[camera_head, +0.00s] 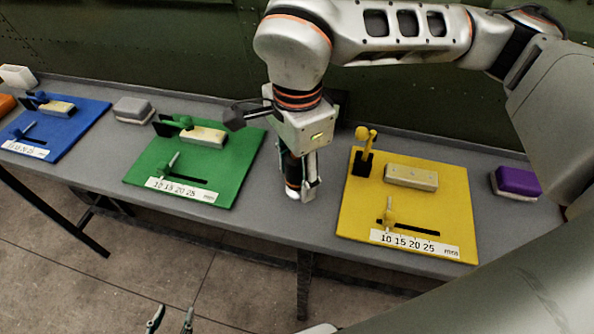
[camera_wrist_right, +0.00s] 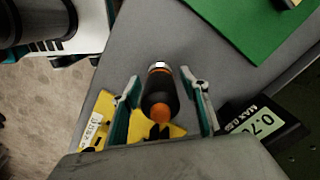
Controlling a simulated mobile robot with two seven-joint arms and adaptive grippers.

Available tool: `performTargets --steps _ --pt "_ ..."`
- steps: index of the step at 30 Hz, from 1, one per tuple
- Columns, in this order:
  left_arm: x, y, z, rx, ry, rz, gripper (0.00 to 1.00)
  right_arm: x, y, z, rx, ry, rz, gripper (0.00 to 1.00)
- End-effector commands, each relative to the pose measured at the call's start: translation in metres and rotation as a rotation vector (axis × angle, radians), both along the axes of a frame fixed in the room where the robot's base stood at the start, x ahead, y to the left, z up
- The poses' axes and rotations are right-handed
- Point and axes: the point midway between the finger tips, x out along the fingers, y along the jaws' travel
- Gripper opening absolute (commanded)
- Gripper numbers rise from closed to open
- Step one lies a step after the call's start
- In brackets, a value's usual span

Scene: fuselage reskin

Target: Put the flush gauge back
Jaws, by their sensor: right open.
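I take the flush gauge to be the dark, rounded tool (camera_head: 292,170) with an orange band and a pale tip, at the grey table's front edge in the head view. In the right wrist view the tool (camera_wrist_right: 160,90) shows a silver tip, a black body and an orange end. My right gripper (camera_head: 302,187) is open, with one finger on each side of it. I cannot tell if the fingers touch it. A black display block (camera_wrist_right: 262,125) reading 0.70 stands beside it in the wrist view. My left gripper (camera_head: 171,318) is open and empty at the bottom of the head view.
On the table (camera_head: 265,210) lie a blue board (camera_head: 75,128), a green board (camera_head: 235,165) and a yellow board (camera_head: 450,205), each with a scale and fixtures. A grey block (camera_head: 134,110) and a purple block (camera_head: 517,181) lie beside boards. A green wall stands behind.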

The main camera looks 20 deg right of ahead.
Motion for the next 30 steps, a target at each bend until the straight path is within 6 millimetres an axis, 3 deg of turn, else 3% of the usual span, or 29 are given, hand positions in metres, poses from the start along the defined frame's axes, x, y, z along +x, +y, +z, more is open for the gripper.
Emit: performTargets --steps 5,21,30 --pt "0.002 0.000 0.004 -0.001 -0.006 0.000 0.40 0.001 0.000 0.011 0.001 -0.004 0.001 0.44" --pt "0.003 -0.004 0.011 -0.013 -0.006 0.000 0.40 0.000 0.000 0.110 0.000 -0.005 0.000 0.44" --pt "-0.004 -0.004 0.008 -0.015 0.005 0.000 0.40 -0.001 0.000 0.124 0.000 -0.001 0.001 0.44"
